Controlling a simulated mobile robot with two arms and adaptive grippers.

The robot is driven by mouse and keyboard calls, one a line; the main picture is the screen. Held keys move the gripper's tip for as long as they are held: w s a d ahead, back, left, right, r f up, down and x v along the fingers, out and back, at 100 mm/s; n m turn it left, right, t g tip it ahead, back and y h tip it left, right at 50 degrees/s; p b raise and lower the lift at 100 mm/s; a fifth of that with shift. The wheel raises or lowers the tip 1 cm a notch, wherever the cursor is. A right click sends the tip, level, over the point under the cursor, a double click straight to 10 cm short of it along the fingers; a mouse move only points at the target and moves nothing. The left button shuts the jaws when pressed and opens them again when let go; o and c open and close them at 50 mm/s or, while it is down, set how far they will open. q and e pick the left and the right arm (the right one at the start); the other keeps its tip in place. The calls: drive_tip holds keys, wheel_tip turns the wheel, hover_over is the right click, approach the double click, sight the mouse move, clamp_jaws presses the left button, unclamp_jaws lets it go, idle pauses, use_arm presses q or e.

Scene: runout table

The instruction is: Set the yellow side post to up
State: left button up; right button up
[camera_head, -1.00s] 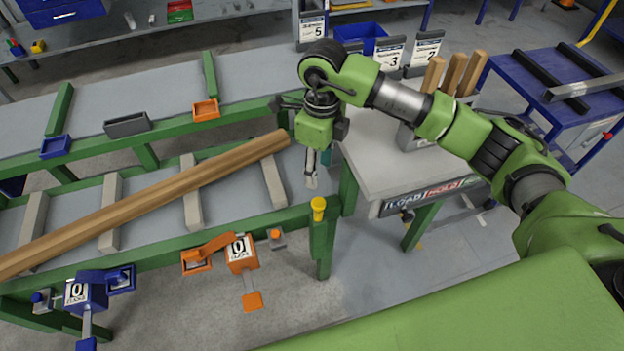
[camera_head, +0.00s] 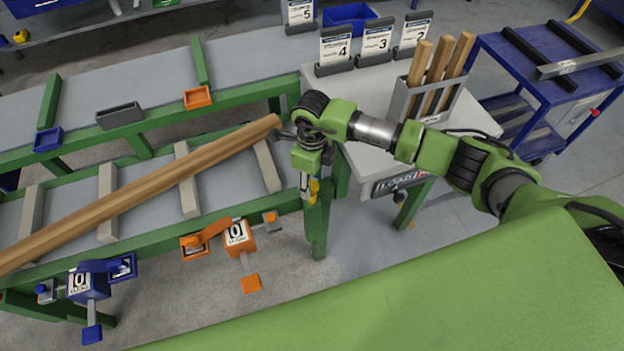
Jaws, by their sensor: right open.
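The yellow side post (camera_head: 315,187) is at the right end of the green runout table's front rail, on top of a green leg. It is mostly hidden behind my right gripper (camera_head: 307,192), so I cannot tell its height. My right gripper points down with its fingers open, right at the post. I cannot tell whether they touch it or are around it. My left gripper is out of view.
A long wooden beam (camera_head: 150,190) lies across the table's grey slats, its right end near my right wrist. Orange (camera_head: 238,235) and blue (camera_head: 88,284) counter boxes hang on the front rail. A grey side table (camera_head: 378,150) stands to the right.

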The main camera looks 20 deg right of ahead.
drive_tip(key=shift+f, duration=0.15)
clamp_jaws()
use_arm(q)
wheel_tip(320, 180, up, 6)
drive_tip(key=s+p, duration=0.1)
drive_tip(key=p, duration=0.5)
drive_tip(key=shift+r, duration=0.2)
use_arm(e)
wheel_tip(320, 180, up, 20)
drive_tip(key=shift+w+r, duration=0.2)
drive_tip(key=shift+r, duration=0.05)
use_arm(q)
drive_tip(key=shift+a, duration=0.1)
use_arm(e)
drive_tip(key=shift+r, duration=0.1)
